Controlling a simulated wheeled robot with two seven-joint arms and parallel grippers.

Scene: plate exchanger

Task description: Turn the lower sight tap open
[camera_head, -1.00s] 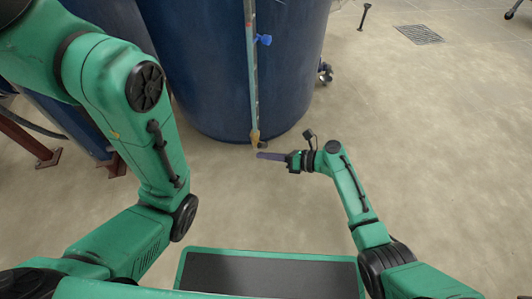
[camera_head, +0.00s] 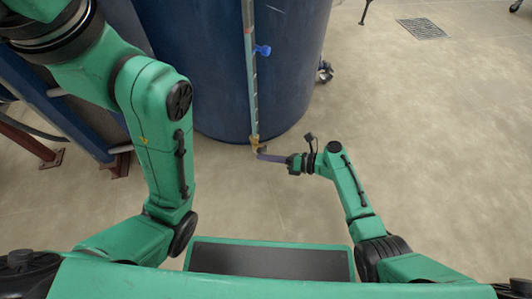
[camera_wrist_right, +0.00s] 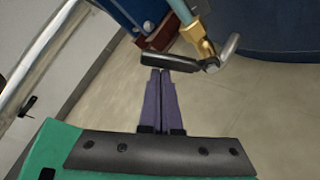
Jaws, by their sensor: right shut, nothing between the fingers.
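The lower sight tap is a brass fitting (camera_head: 255,141) at the foot of the sight tube (camera_head: 252,85) on the blue tank. In the right wrist view its brass body (camera_wrist_right: 197,37) shows with a black lever (camera_wrist_right: 168,64) and a bent metal spout (camera_wrist_right: 229,50). The lever reaches left from the tap. My right gripper (camera_head: 261,156) has its purple fingers together and empty, right at the tap. In the right wrist view the fingertips (camera_wrist_right: 161,71) lie just below the lever; I cannot tell whether they touch it. My left gripper is out of view.
The big blue tank (camera_head: 215,70) stands behind the tap, with a small blue handle (camera_head: 262,50) higher on the tube. A red-brown steel frame (camera_head: 35,148) is at the left. The floor at the right is clear, with a drain grate (camera_head: 421,28).

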